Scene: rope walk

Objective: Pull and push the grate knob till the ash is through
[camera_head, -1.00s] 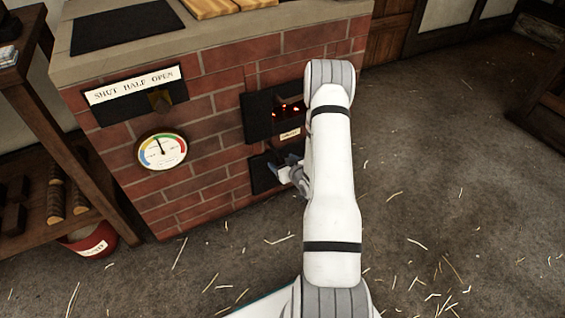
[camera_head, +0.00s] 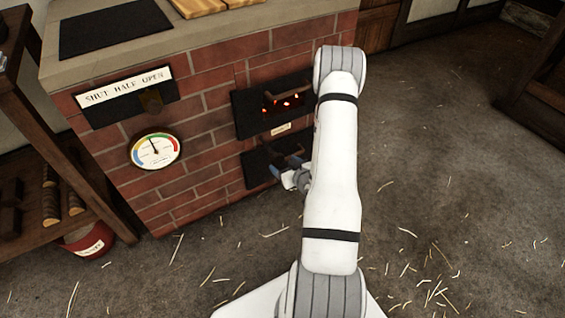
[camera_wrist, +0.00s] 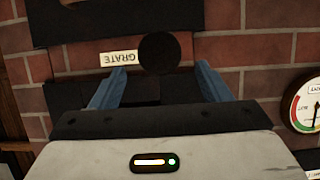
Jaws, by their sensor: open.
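The grate knob (camera_wrist: 160,53) is a dark round disc in the wrist view, beside the white GRATE label (camera_wrist: 118,57), which appears upside down. My gripper (camera_wrist: 160,78) is open, its two blue fingers on either side of the knob's line. The knob shows between and just past the fingertips; I cannot tell whether they touch it. In the head view my gripper (camera_head: 286,171) is low at the brick furnace front, partly hidden by my arm. Above it, the dark fire opening (camera_head: 272,106) shows glowing embers. I cannot make out any ash.
The brick furnace (camera_head: 205,140) carries a round gauge (camera_head: 155,151) and a SHUT HALF OPEN plate (camera_head: 124,88). A wooden shelf (camera_head: 75,160) stands at left with a red bucket (camera_head: 90,241) under it. The straw-littered floor (camera_head: 440,190) at right is open.

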